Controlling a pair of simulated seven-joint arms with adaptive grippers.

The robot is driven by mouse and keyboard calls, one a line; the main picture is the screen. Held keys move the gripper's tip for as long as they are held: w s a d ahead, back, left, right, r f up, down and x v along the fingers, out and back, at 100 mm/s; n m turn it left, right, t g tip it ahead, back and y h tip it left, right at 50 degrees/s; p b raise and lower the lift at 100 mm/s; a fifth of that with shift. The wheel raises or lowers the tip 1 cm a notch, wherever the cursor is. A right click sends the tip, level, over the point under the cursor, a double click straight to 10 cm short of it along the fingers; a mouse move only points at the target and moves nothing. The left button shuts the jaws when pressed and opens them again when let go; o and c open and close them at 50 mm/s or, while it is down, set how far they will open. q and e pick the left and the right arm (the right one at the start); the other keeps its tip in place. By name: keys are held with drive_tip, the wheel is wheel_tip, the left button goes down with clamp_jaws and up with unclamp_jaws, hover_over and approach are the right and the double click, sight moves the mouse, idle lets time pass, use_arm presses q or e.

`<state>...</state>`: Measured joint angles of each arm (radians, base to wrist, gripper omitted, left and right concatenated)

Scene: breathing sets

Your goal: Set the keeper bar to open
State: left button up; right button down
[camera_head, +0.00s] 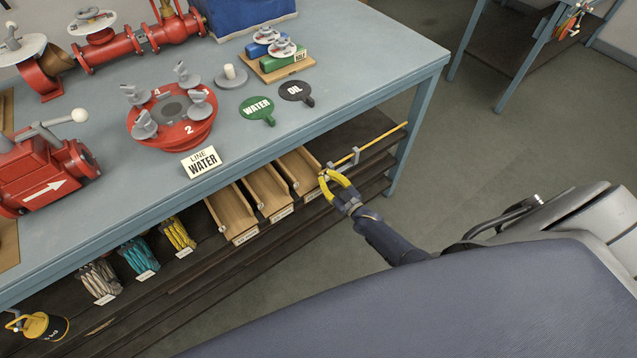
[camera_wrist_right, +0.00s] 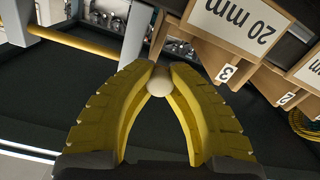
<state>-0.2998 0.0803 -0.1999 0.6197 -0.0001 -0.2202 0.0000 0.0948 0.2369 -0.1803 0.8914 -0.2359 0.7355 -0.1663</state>
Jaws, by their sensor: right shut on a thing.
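The keeper bar appears to be the thin yellow rod (camera_head: 380,138) along the shelf front under the bench, to the right of the wooden bins. My right gripper (camera_head: 324,176), with yellow fingers, is at the left end of the rod, in front of the rightmost bin. In the right wrist view its fingertips are shut on a pale round knob (camera_wrist_right: 159,82). My left gripper is not in view.
Wooden bins (camera_head: 232,208) stand on the shelf left of the gripper; one carries a "20 mm" label (camera_wrist_right: 240,22). A grey bracket (camera_head: 344,160) stands by the rod. The bench top (camera_head: 340,50) overhangs the shelf. Open floor (camera_head: 480,140) lies to the right.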

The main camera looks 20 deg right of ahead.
drive_tip(key=c, duration=1.1)
unclamp_jaws()
drive_tip(key=shift+c, duration=0.2)
drive_tip(key=shift+s, duration=0.1)
drive_tip(key=s+d, duration=0.2)
drive_tip(key=s, duration=0.9)
drive_tip(key=shift+s+d, duration=0.15)
drive_tip(key=shift+s, duration=0.15)
